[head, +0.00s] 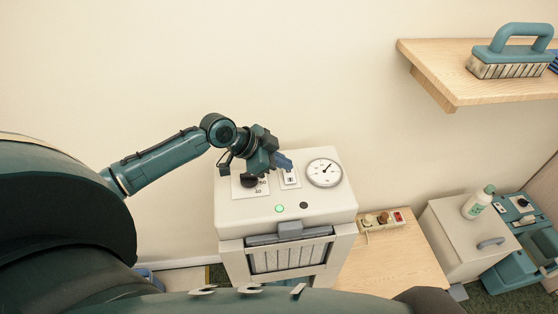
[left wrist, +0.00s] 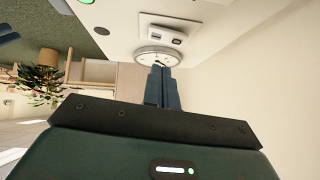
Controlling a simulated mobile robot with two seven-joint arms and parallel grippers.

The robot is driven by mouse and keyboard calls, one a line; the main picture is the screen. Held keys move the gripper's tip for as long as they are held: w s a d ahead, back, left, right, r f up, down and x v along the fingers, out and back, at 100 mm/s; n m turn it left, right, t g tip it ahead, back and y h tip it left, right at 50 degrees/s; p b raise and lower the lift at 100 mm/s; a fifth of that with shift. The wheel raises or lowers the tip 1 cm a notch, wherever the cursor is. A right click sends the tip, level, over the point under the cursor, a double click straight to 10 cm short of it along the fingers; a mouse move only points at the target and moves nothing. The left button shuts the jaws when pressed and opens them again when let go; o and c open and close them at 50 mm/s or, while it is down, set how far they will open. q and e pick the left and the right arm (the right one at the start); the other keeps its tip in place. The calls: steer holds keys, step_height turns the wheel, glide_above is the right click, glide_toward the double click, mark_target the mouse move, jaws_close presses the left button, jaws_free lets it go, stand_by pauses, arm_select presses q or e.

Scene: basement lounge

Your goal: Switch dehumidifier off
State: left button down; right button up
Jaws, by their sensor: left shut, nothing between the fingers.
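The dehumidifier (head: 240,215) is a pale box with a grey-handled grille on its front. Its top has a dark knob on a marked plate, a small white switch plate (head: 291,178), a round gauge (head: 324,173), a lit green light (head: 279,208) and a dark round button (head: 304,205). My left gripper (head: 287,162) is shut and empty, its blue fingertips just above and behind the switch plate. The gripper partly hides the knob. In the left wrist view the shut fingers (left wrist: 162,88) point towards the gauge (left wrist: 150,55) and the switch plate (left wrist: 163,32). I cannot tell whether they touch anything.
A power strip (head: 382,220) with plugs and a red switch lies on a wooden surface (head: 395,262) right of the dehumidifier. A white cabinet (head: 450,225) bears a bottle (head: 478,203). A wall shelf (head: 440,75) with a blue-handled brush (head: 510,55) juts out at upper right.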

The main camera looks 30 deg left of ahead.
arm_select(q)
steer(key=b+v, duration=0.1)
steer(key=v, duration=0.1)
steer(key=shift+s+a+r+b, duration=0.1)
steer(key=shift+s+a+b, duration=0.1)
steer(key=shift+a+b, duration=0.1)
steer(key=b+v, duration=0.1)
steer(key=v, duration=0.6)
steer(key=shift+s+r, duration=0.15)
steer(key=shift+r, duration=0.25)
arm_select(e)
steer(key=shift+a+f, duration=0.1)
steer(key=shift+a, duration=0.1)
